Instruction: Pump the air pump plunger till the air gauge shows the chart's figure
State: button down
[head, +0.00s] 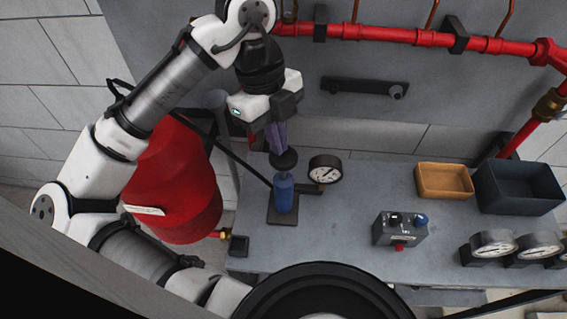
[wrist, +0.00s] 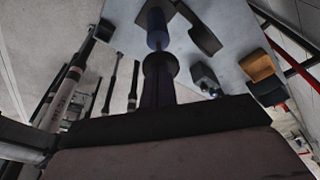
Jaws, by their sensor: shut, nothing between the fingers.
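The air pump is a blue cylinder (head: 283,195) standing upright on a dark base plate on the bench. Its plunger has a round black knob (head: 284,161) on a short thin rod above the cylinder. The wrist view also shows the knob (wrist: 160,64) and the blue cylinder (wrist: 156,27). My gripper (head: 279,148) points down with its fingers shut and empty, right above the knob. I cannot tell whether the fingertips touch it. The air gauge (head: 325,169) is a white dial with a black rim beside the pump; its reading is too small to tell. I see no chart.
A grey control box (head: 400,229), an orange tray (head: 444,181) and a dark blue bin (head: 519,187) stand to the right on the bench. Several gauges (head: 494,244) line the front right. A red tank (head: 176,185) is at left; red pipes (head: 400,36) run behind.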

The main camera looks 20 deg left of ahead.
jog(key=shift+f, duration=0.2)
notch_tip(320, 180, down, 4)
jog(key=b, duration=0.2)
jog(key=shift+f+b, duration=0.25)
jog(key=shift+b, duration=0.1)
jog(key=shift+a+r, duration=0.1)
jog(key=shift+r, duration=0.1)
jog(key=shift+w+a+r+p, duration=0.2)
jog(key=shift+w+a+p, duration=0.1)
jog(key=shift+a+p, duration=0.3)
jog(key=shift+w+a+r+p, duration=0.15)
jog(key=shift+w+a+p, duration=0.15)
jog(key=shift+a, duration=0.35)
jog(key=shift+r, duration=0.1)
jog(key=v, duration=1.3)
jog(key=shift+r, duration=0.35)
